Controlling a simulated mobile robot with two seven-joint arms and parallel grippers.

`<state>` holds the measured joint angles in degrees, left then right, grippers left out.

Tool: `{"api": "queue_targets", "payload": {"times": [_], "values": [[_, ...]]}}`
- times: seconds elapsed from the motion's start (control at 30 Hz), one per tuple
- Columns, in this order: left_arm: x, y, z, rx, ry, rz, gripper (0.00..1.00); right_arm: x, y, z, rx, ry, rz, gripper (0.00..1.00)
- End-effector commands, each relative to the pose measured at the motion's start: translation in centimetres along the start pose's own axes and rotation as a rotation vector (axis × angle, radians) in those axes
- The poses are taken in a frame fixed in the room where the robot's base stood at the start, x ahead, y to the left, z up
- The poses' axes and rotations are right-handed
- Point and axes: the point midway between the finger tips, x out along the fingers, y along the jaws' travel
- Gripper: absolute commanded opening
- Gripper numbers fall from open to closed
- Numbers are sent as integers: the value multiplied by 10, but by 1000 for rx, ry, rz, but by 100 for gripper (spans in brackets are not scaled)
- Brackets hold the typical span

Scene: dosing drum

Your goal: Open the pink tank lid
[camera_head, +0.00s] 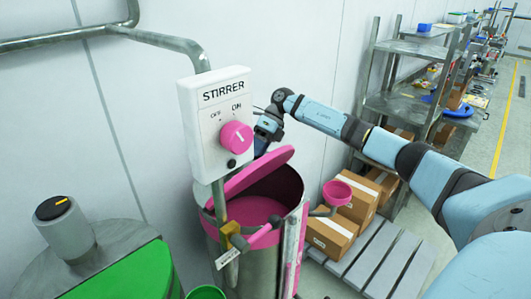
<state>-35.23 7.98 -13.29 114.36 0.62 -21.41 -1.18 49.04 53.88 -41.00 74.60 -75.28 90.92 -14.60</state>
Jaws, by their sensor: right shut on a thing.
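The pink tank (257,210) is a metal drum with a pink inside, below the stirrer box. My right gripper (263,146) is at the lid's raised back edge, shut on the lid. Its fingertips are partly hidden by the lid and the stirrer box, so the exact grip point is not clear. My left gripper is not in view.
The white stirrer box (217,123) with a pink knob stands close left of my right gripper. A green tank (122,274) is at the lower left. Cardboard boxes (333,232) lie on a pallet (375,262); metal shelves (407,105) stand behind.

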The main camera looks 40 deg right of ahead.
Motion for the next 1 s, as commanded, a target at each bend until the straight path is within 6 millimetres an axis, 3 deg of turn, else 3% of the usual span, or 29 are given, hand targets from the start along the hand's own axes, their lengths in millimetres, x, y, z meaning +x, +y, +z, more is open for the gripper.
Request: {"api": "queue_targets", "payload": {"times": [0.1,0.4,0.93,0.97,1.0], "values": [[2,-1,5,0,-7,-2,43,-2,-2,13,44,43,19,0],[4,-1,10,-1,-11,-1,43,-3,-8,26,41,39,18,0],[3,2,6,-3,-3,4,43,-2,-9,29,40,39,17,0],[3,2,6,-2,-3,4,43,-2,-9,29,40,39,17,41],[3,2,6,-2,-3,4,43,-2,-9,29,40,39,17,50]]}}
